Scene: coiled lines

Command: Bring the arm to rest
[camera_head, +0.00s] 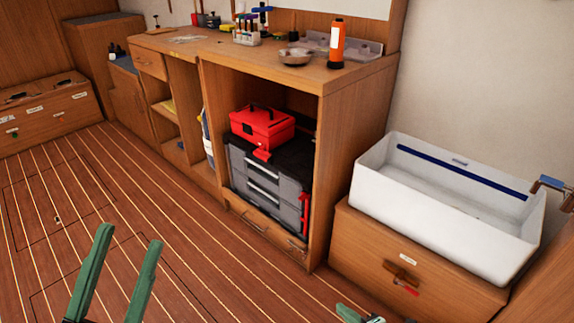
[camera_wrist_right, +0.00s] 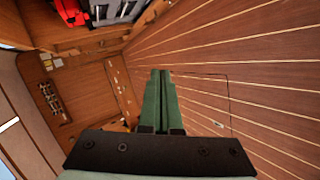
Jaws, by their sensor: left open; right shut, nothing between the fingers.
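My left gripper (camera_head: 130,245) is at the lower left of the head view. Its two green fingers stand apart with nothing between them, over the striped wooden floor. My right gripper (camera_head: 360,316) shows only as a small green part at the bottom edge of the head view, in front of the drawer unit. In the right wrist view its two green fingers (camera_wrist_right: 160,75) lie side by side, shut and empty. Most of the right arm is out of the head view.
A wooden workbench (camera_head: 230,55) holds an orange bottle (camera_head: 336,44) and a metal bowl (camera_head: 296,57). A red toolbox (camera_head: 262,126) sits on a grey drawer case (camera_head: 262,180) inside it. A white basin (camera_head: 400,212) tops a drawer unit (camera_head: 360,245) at right. The floor (camera_head: 150,200) at left is clear.

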